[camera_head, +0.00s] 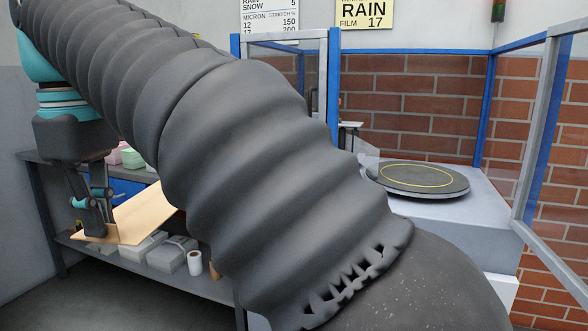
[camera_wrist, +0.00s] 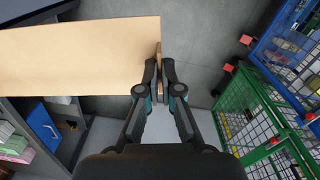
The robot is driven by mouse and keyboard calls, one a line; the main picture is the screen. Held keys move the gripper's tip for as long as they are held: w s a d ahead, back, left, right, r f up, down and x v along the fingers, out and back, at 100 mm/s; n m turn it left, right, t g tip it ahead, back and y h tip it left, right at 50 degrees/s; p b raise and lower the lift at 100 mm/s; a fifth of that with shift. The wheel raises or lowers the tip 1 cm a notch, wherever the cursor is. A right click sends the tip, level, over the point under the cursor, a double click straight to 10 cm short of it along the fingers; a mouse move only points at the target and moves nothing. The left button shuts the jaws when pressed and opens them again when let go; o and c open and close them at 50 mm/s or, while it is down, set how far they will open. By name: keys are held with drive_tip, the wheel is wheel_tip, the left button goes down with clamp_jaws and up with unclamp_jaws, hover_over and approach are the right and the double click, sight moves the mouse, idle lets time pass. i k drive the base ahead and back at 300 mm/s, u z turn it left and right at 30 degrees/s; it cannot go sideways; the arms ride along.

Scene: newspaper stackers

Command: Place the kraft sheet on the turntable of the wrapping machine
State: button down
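The kraft sheet (camera_head: 142,215) is a flat tan board at the left of the head view, partly hidden behind my arm. It also fills the upper left of the wrist view (camera_wrist: 80,55). My gripper (camera_head: 97,235) is shut on the sheet's edge; in the wrist view its fingertips (camera_wrist: 164,90) pinch the right end. The sheet is held in the air in front of the shelf bench. The turntable (camera_head: 425,180) is a dark round disc with a yellow ring, bare, on the grey wrapping machine (camera_head: 450,213) at the right. My arm hides part of the machine.
A grey bench (camera_head: 50,200) stands at the left, with grey packs (camera_head: 172,255) and a white roll (camera_head: 195,263) on its lower shelf. Blue-framed clear panels (camera_head: 545,130) flank the turntable. Green (camera_wrist: 250,115) and blue wire cages (camera_wrist: 285,45) stand at the right in the wrist view.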

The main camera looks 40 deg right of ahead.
sight(415, 174)
drive_tip(key=z, duration=2)
drive_tip(key=i, duration=1)
